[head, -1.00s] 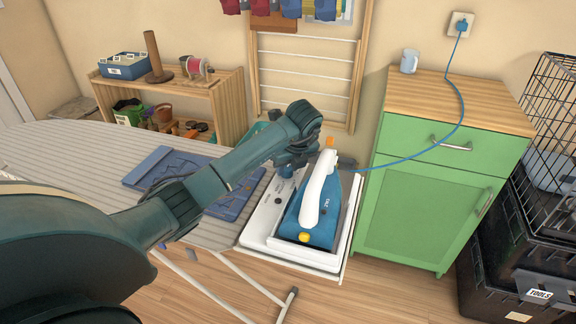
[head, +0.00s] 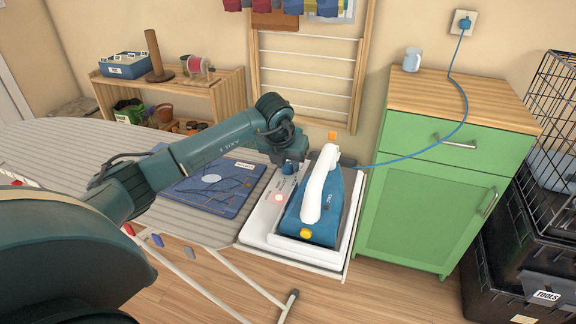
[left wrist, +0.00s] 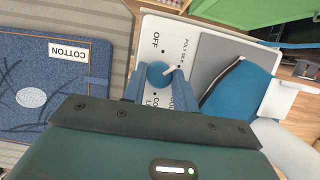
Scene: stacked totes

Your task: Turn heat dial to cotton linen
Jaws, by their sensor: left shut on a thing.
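The blue heat dial (left wrist: 158,75) with a white pointer is on the iron's white base plate (left wrist: 150,30). In the left wrist view the pointer aims up and right, beside the "POLY SILK" print. "OFF" is at upper left; a partly hidden label starting "CO" and "L" is below. My left gripper (left wrist: 157,88) is shut on the dial, one finger each side. In the head view my left gripper (head: 289,163) is at the dial, largely covering it. The blue and white iron (head: 318,205) stands beside it. My right gripper is not in view.
A blue cloth (head: 215,190) labelled "COTTON" lies on the striped ironing board (head: 60,150). The iron's cord (head: 452,110) runs to a wall socket. A green cabinet (head: 430,200) stands to the right. A pinkish light (head: 278,198) glows on the base plate.

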